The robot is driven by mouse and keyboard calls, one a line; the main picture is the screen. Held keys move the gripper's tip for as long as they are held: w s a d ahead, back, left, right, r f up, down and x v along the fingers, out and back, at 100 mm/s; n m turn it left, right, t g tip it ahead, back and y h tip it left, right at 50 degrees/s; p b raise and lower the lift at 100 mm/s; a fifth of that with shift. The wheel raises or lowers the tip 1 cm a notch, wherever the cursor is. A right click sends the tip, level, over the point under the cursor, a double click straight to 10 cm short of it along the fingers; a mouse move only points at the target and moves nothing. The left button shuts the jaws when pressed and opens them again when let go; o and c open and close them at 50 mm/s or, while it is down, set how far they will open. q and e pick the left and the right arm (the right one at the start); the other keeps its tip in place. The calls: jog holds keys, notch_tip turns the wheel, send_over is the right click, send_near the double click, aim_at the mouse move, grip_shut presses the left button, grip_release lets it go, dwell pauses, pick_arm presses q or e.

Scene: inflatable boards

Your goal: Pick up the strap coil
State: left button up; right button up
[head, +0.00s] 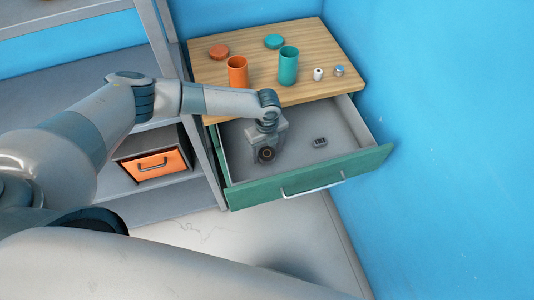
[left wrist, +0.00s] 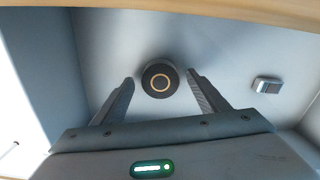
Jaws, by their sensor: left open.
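The strap coil, a round dark disc with a tan ring on its face, lies in the open drawer; it shows in the left wrist view (left wrist: 160,79) and in the head view (head: 266,154). My left gripper (head: 267,150) is down inside the drawer at the coil. In the left wrist view its two fingers (left wrist: 161,82) are open, one on each side of the coil, with a gap showing on both sides. The drawer (head: 310,178) has a green front and a grey inside. My right gripper is not in view.
A small grey block (head: 320,142) lies in the drawer to the right of the coil. The wooden top (head: 210,72) above holds an orange cup (head: 237,72), a teal cup (head: 288,66), lids and small items. A blue wall (head: 440,130) stands close on the right.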

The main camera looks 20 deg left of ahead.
aim_at(267, 153)
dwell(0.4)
pick_arm(q)
jog(key=c, duration=1.2)
jog(key=shift+r, duration=0.1)
jog(key=shift+r+b, duration=1.25)
jog(key=shift+r, duration=3.7)
